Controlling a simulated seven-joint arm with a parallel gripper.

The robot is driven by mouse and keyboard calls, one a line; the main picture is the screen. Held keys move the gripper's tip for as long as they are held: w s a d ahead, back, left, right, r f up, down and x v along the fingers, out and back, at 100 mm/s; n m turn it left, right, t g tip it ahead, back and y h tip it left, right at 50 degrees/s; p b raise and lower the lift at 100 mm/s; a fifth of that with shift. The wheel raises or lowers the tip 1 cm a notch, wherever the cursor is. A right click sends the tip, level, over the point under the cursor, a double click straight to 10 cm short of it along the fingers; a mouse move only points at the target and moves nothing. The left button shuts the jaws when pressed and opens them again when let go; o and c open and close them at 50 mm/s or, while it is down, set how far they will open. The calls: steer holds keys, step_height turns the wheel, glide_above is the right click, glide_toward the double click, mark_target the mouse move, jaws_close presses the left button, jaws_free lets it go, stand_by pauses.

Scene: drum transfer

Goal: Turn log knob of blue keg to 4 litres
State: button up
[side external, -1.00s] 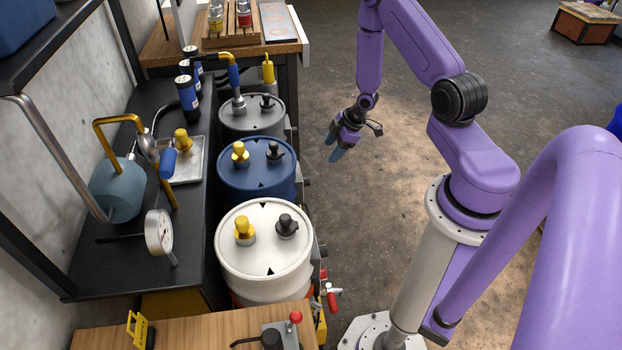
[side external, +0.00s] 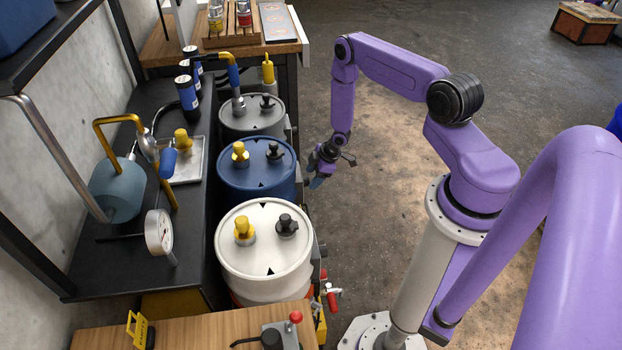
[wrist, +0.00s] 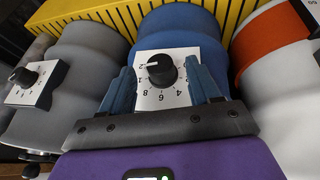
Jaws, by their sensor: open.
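The blue keg (side external: 240,183) stands between a grey and a white keg in the side view; its dial side is hidden there. In the wrist view the blue keg (wrist: 178,22) carries a white dial plate (wrist: 185,56) with a round black log knob (wrist: 162,72). The knob's white mark points left in the picture. The numbers appear upside down, with 8, 6 and 4 along the near edge. My gripper (wrist: 162,76) is open, its blue fingers on either side of the plate and knob. In the side view my gripper (side external: 318,180) is low, right of the blue keg.
The grey keg (wrist: 83,60) has its own dial knob at left. The white keg (wrist: 275,85) with an orange band is at right. A yellow ribbed panel (wrist: 100,12) lies behind. In the side view, red-handled valves (side external: 331,298) project near the white keg.

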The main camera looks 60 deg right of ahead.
steer(key=shift+x, duration=1.1)
steer(key=c, duration=1)
steer(key=shift+c, duration=0.2)
steer(key=shift+s+a+t+h, duration=0.1)
steer(key=shift+s+t+h, duration=0.1)
steer(key=shift+t+h, duration=0.25)
steer(key=shift+s+a+f+n+t+h, duration=0.15)
steer(key=shift+n+t+h, duration=0.2)
steer(key=shift+t+h, duration=0.55)
steer(key=shift+s+f+n+t+h, duration=0.1)
steer(key=shift+n+t+h, duration=0.2)
steer(key=shift+t+h, duration=0.6)
steer(key=shift+s+a+f+n+t+h, duration=0.15)
steer(key=shift+n+t+h, duration=0.2)
steer(key=shift+t+h, duration=0.55)
steer(key=shift+w+t, duration=0.1)
steer(key=shift+t, duration=0.15)
